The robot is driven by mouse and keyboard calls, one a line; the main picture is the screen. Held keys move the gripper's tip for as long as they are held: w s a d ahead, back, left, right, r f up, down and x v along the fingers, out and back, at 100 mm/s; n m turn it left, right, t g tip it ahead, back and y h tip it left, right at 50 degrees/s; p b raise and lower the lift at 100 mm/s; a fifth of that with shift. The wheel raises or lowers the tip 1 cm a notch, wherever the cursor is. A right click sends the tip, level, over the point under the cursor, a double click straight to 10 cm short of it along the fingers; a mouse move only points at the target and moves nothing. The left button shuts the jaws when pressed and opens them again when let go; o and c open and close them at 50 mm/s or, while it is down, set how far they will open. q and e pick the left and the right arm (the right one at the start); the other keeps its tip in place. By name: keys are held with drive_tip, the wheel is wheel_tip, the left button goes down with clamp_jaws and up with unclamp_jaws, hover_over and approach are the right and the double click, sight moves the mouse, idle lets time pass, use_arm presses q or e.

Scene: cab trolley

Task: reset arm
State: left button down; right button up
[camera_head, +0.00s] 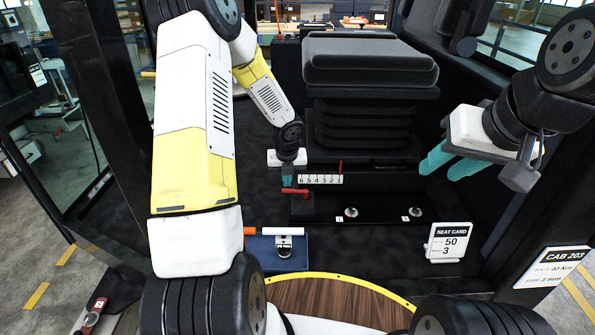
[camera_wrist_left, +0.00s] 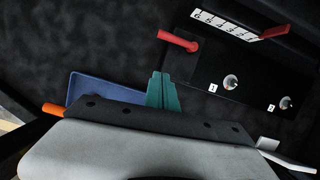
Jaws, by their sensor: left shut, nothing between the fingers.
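My left gripper (camera_head: 287,181) hangs above the cab floor, in front of the seat base, with its teal fingers close to the red lever (camera_head: 295,192). In the left wrist view the left fingers (camera_wrist_left: 163,92) are together and empty, below and left of the red lever (camera_wrist_left: 178,41); I see no contact. My right gripper (camera_head: 451,162) is at the right, beside the seat, with its two teal fingers apart and nothing between them.
A black seat (camera_head: 368,62) stands behind a numbered scale (camera_head: 320,179) and two round bolts (camera_head: 351,212). A blue tray (camera_head: 262,262) holds an orange-and-white tool (camera_head: 275,231). A seat card (camera_head: 450,242) stands at right. Dark floor between tray and card is clear.

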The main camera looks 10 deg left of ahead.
use_arm(q)
drive_tip(key=s+a+r+n+t, duration=0.1)
drive_tip(key=s+r+n, duration=0.5)
drive_tip(key=r, duration=0.4)
drive_tip(key=s+r+n, duration=0.3)
drive_tip(key=r+n, duration=0.5)
drive_tip(key=r, duration=0.1)
drive_tip(key=s+d+r+n+t+h, duration=0.1)
drive_tip(key=s+d+r+n, duration=0.2)
drive_tip(key=s+n, duration=0.6)
drive_tip(key=s+d+r+n+t+h, duration=0.1)
drive_tip(key=s+d+r+n+h, duration=0.1)
drive_tip(key=s+r+n, duration=0.5)
drive_tip(key=s+d+n, duration=0.1)
drive_tip(key=s+n, duration=0.1)
drive_tip(key=s, duration=0.1)
drive_tip(key=shift+s+r, duration=0.15)
drive_tip(key=shift+r, duration=0.25)
